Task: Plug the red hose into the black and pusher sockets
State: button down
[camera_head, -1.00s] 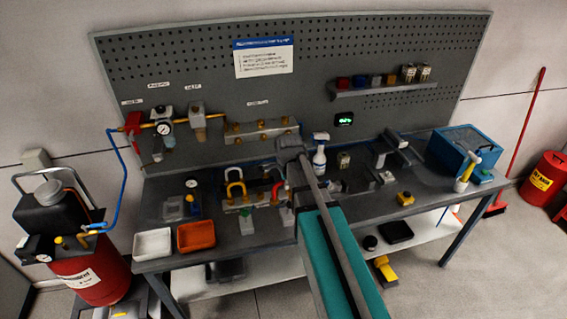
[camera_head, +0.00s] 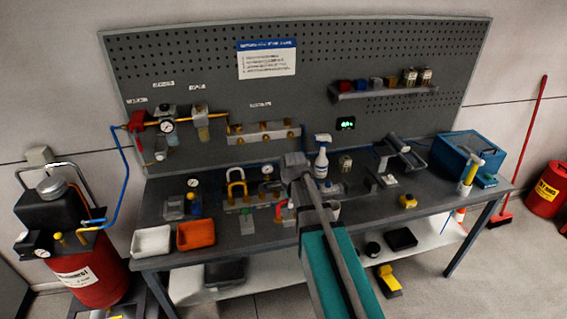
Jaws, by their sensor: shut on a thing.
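My gripper (camera_head: 294,178) is over the middle of the workbench, seen from behind and small. My own arm hides much of it, and its fingers are not clear. The red hose (camera_head: 278,212) shows as a small red piece just below and left of it, and I take it to be in the grip. The black and pusher sockets cannot be told apart at this size. Whether a hose end touches a socket cannot be seen.
A white tray (camera_head: 151,241) and an orange tray (camera_head: 196,235) stand at the bench's front left. A spray bottle (camera_head: 322,157) stands behind my arm. A blue box (camera_head: 471,157) is at the right end. A red compressor (camera_head: 88,279) stands left of the bench.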

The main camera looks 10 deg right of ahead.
notch_tip(320, 180, down, 13)
jog(key=b, duration=1.2)
jog(key=shift+s, duration=0.15)
jog(key=shift+a+r, duration=0.1)
jog(key=shift+r, duration=0.05)
